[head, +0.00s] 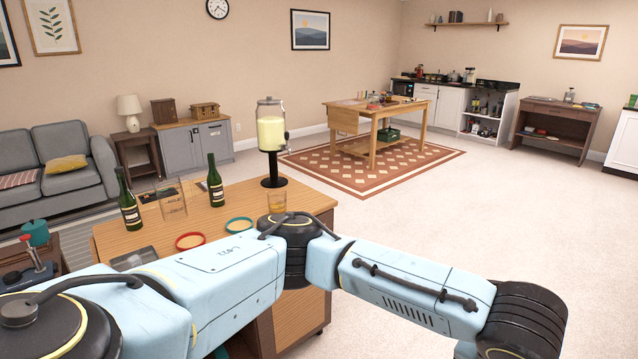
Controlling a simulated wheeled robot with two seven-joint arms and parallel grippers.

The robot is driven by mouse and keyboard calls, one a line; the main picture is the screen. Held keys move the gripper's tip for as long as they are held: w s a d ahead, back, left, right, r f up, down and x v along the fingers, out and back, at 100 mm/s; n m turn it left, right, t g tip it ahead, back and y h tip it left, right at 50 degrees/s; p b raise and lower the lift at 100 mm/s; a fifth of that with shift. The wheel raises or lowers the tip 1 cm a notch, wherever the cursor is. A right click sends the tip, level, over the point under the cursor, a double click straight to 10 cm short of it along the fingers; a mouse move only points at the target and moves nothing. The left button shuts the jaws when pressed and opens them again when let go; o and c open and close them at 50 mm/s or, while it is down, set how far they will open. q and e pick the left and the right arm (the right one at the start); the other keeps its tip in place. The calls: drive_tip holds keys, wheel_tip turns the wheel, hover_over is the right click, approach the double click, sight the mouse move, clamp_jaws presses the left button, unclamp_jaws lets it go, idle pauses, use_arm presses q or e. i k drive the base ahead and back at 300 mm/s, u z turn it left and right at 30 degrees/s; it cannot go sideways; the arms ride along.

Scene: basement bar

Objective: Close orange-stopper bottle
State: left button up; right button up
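Two dark green bottles with pale labels stand upright on the wooden counter: a left bottle (130,208) near the counter's left edge and a right bottle (215,184) farther back. I cannot make out an orange stopper on either bottle or on the counter. One of my pale blue arms crosses the lower part of the head view and hides the counter's front. Neither of my grippers is in view.
On the counter (222,218) are a glass pitcher (172,200), a drink dispenser (271,133), a small glass (277,201), a red-rimmed coaster (190,241) and a green-rimmed coaster (239,225). A wooden table (385,109) stands on a patterned rug beyond. The floor at right is clear.

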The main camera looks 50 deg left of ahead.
sight(214, 181)
drive_tip(key=u, duration=2.15)
drive_tip(key=i, duration=1.65)
